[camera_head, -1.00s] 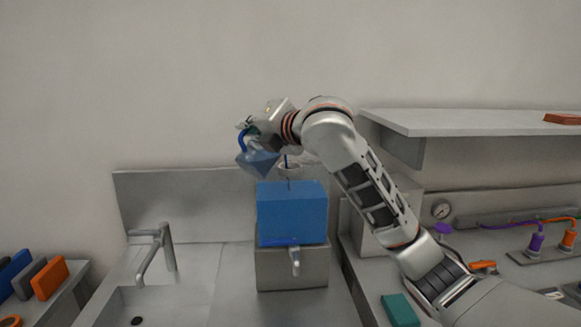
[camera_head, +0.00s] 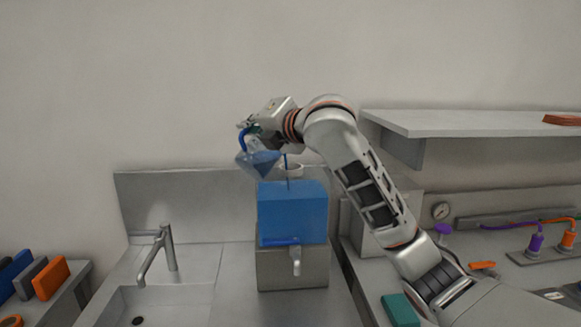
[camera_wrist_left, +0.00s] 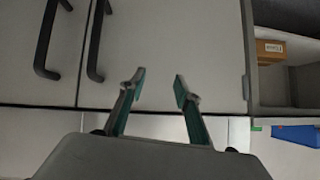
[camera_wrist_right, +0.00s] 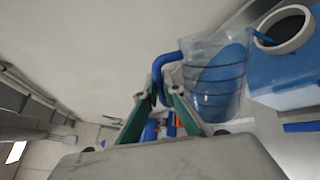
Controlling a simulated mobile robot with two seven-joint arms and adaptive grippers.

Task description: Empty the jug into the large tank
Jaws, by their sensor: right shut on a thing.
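The jug (camera_head: 257,161) is clear with a blue handle and holds blue liquid. It is tilted in the head view, and it also shows in the right wrist view (camera_wrist_right: 217,75). My right gripper (camera_head: 246,126) is shut on its handle; its fingers also show in the right wrist view (camera_wrist_right: 160,90). The jug is up beside the round white opening of the large blue tank (camera_head: 292,213), slightly above and left of it. The tank top and opening show in the right wrist view (camera_wrist_right: 285,30). My left gripper (camera_wrist_left: 158,80) is open and empty before cabinet doors.
The tank stands on a grey block (camera_head: 292,270) with a tap (camera_head: 295,262) in front. A sink with a faucet (camera_head: 168,247) is to the left. A shelf (camera_head: 470,122) juts out at the right, near my right arm.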

